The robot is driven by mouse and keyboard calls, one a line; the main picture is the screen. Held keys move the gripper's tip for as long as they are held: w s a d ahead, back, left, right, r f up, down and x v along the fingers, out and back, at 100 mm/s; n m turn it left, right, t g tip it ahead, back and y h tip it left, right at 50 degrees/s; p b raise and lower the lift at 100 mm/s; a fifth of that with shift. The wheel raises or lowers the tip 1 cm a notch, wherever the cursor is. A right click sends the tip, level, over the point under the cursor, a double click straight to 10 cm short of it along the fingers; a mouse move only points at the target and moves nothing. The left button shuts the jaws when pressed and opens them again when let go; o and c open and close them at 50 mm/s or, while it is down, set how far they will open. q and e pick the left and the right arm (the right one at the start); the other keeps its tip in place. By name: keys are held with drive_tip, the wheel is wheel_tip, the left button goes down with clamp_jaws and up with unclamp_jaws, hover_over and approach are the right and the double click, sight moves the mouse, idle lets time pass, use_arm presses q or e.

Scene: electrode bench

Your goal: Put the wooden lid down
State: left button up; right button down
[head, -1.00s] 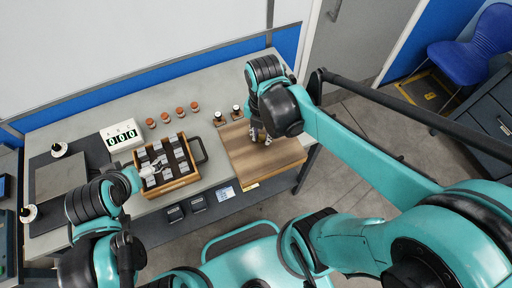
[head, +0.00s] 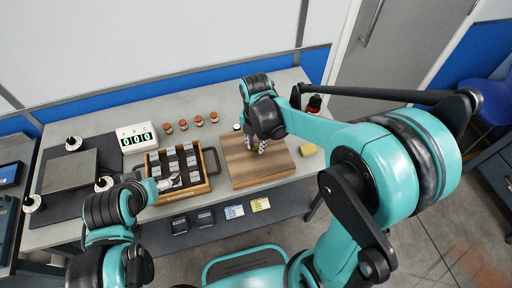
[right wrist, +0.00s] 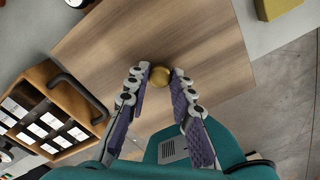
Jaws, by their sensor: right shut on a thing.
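The wooden lid (head: 244,171) is a square brown board with a round brass knob (right wrist: 159,76). It lies flat at the right part of the bench; I cannot tell whether it touches the bench top. My right gripper (head: 261,148) is above the lid's middle, its fingers closed around the knob; in the right wrist view the fingertips (right wrist: 160,74) flank the knob. What is under the lid is hidden. My left gripper (head: 172,184) is over the wooden tray's near left part; its fingers are too small to read.
The wooden tray (head: 205,188) with dark slots and grey pieces stands left of the lid. A yellow sponge (head: 308,150) lies close to the lid's right. Behind are several brown-capped jars (head: 198,120) and a counter display (head: 135,138). A dark mat (head: 100,157) lies at the left.

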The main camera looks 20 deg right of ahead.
drive_tip(key=shift+f, duration=0.7)
drive_tip(key=shift+f+b, duration=0.5)
drive_tip(key=c, duration=1.3)
unclamp_jaws()
drive_tip(key=shift+r, duration=0.1)
